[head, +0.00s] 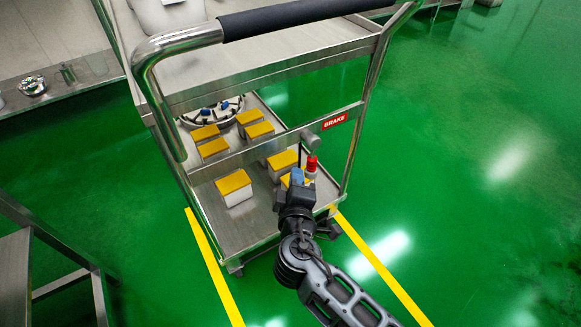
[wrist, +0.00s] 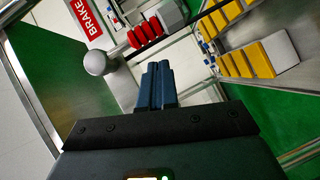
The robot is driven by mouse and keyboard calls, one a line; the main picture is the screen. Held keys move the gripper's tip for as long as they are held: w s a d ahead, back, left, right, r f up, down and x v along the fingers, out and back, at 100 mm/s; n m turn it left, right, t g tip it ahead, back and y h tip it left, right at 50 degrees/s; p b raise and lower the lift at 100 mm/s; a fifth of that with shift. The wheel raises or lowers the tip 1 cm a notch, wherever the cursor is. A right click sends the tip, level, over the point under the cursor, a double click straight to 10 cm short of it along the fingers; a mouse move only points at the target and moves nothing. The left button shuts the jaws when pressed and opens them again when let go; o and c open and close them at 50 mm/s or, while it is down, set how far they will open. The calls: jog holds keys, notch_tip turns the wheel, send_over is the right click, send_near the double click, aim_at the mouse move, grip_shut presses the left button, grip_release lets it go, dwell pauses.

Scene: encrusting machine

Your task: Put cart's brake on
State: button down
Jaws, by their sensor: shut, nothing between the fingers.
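The cart (head: 290,73) is a steel trolley with a black push handle (head: 300,14) across its near end. A red BRAKE label (head: 335,122) is on its lower end rail and also shows in the wrist view (wrist: 85,17). Beside the label is the brake lever, with a grey ball knob (wrist: 97,62) and a red ribbed part (wrist: 143,33). In the head view its red part (head: 311,164) hangs below the rail. My gripper (head: 297,174) is close to the red part. Its blue fingertips (wrist: 156,78) are together, empty, and appear apart from the lever.
Several yellow-topped white boxes (head: 234,183) and a round dark fixture (head: 211,110) are on the lower shelf. Yellow floor lines (head: 215,268) run at both sides of the cart. A steel frame (head: 60,262) stands at left. The green floor at right is clear.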

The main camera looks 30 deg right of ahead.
jog(key=shift+d+f+n+t+h+b, duration=0.3)
jog(key=shift+d+f+n+b, duration=0.35)
jog(key=shift+b, duration=0.45)
jog(key=shift+d+f+n+t+h+b, duration=0.25)
jog(key=shift+d+n+h+b, duration=0.2)
jog(key=shift+d+b, duration=0.45)
jog(key=shift+a, duration=0.15)
jog(key=v, duration=0.7)
jog(key=shift+s+a, duration=0.2)
jog(key=shift+s, duration=0.15)
